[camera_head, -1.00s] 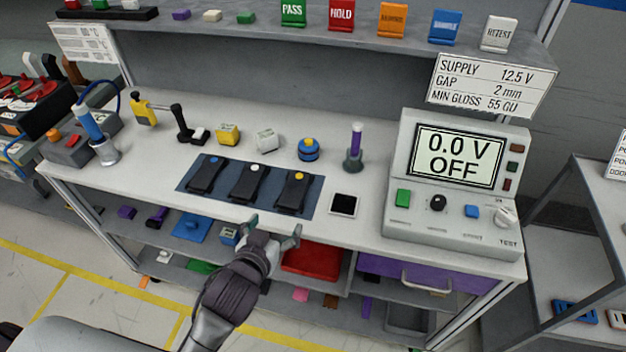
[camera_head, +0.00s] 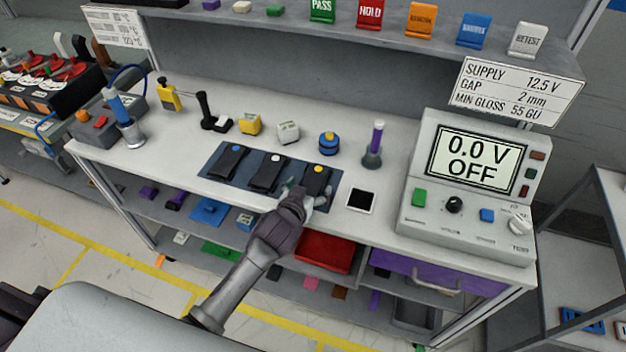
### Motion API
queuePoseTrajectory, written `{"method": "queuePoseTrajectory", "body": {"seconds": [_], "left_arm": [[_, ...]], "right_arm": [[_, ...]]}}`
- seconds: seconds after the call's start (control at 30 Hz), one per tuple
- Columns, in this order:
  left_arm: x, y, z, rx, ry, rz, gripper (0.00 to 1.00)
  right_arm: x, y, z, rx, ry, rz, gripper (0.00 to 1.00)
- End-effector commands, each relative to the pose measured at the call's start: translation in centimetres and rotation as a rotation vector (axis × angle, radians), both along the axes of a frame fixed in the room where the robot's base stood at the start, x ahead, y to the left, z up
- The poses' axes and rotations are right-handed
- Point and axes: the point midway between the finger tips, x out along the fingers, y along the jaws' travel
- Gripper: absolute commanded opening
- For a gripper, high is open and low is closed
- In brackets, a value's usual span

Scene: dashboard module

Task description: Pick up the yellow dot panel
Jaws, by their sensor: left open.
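The yellow dot panel (camera_head: 317,179) is a black panel with a yellow dot at its far end. It lies at the right end of a dark blue mat (camera_head: 212,168) on the workbench. My left gripper (camera_head: 305,192) is open at the near end of this panel, its fingers around or just above that end. I cannot tell whether they touch it. The gripper hides the panel's near part. My right gripper is not in view.
A blue dot panel (camera_head: 228,161) and a white dot panel (camera_head: 268,172) lie left on the mat. A purple-topped tool (camera_head: 374,145) and blue round piece (camera_head: 328,143) stand behind.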

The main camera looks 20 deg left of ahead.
Motion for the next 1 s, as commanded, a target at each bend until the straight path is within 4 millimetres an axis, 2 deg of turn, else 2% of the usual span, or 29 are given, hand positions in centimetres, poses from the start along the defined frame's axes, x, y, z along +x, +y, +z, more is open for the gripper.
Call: {"method": "queuePoseTrajectory", "body": {"seconds": [0.1,0.33,0.73,1.0], "left_arm": [[0.73,-0.08,-0.29,0.001,0.000,-0.001,0.90],[0.75,-0.09,-0.40,0.001,0.000,-0.001,0.90],[0.73,-0.07,-0.39,0.000,0.000,-0.001,0.23],[0.76,-0.08,-0.20,0.000,-0.002,-0.001,0.23]], "right_arm": [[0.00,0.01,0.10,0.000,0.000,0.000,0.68],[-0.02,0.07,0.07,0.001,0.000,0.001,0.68],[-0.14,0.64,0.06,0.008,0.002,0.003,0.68],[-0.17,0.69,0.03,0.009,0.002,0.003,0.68]]}}
